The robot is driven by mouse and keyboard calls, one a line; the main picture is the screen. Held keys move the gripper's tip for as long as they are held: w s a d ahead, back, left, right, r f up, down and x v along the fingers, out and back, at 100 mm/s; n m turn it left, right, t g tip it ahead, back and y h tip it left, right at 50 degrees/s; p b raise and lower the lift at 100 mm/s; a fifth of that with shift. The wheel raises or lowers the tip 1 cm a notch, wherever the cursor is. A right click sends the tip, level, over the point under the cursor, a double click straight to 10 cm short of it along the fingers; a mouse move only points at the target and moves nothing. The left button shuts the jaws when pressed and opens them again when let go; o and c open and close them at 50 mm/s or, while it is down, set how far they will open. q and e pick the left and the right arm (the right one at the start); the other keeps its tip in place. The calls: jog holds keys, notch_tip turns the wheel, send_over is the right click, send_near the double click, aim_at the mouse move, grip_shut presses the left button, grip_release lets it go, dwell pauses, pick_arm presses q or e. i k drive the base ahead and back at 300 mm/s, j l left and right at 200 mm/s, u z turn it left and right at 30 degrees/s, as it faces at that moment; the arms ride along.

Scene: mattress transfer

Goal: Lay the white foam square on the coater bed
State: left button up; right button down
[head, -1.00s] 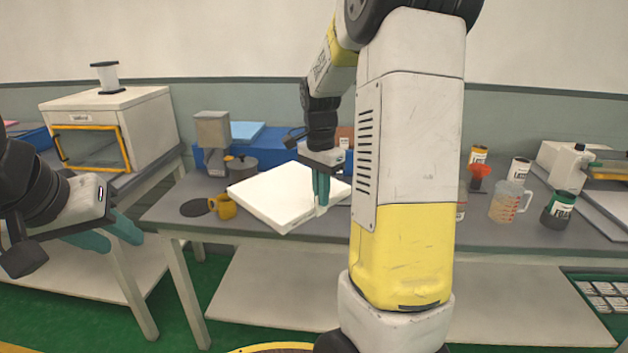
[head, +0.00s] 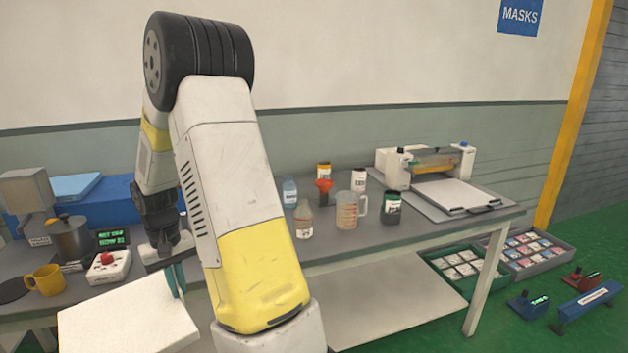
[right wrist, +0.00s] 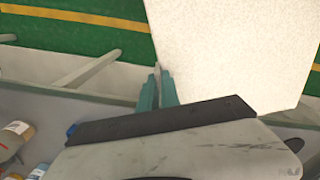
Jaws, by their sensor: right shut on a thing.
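The white foam square (head: 128,318) shows at the lower left of the head view, partly cut off by the bottom edge. My right gripper (head: 178,282) is shut on its edge. In the right wrist view the foam (right wrist: 235,50) extends out from the right gripper's fingertips (right wrist: 158,85), with green floor behind it. The coater (head: 430,163) stands at the right end of the bench, and its pale flat bed (head: 458,193) lies in front of it, with nothing on it. My left gripper is out of view.
Bottles and a measuring jug (head: 350,210) stand on the bench (head: 400,238) between the foam and the coater. A yellow mug (head: 46,280), a pot (head: 72,238) and a red-button box (head: 108,266) are at left. Crates (head: 528,250) sit on the floor at right.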

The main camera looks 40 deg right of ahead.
aim_at(453, 192)
jog(key=k+l+z, duration=0.15)
jog(key=l, duration=0.65)
jog(key=k+l+z, duration=0.15)
jog(key=l, duration=0.7)
jog(key=l+z, duration=0.2)
jog(key=l, duration=0.65)
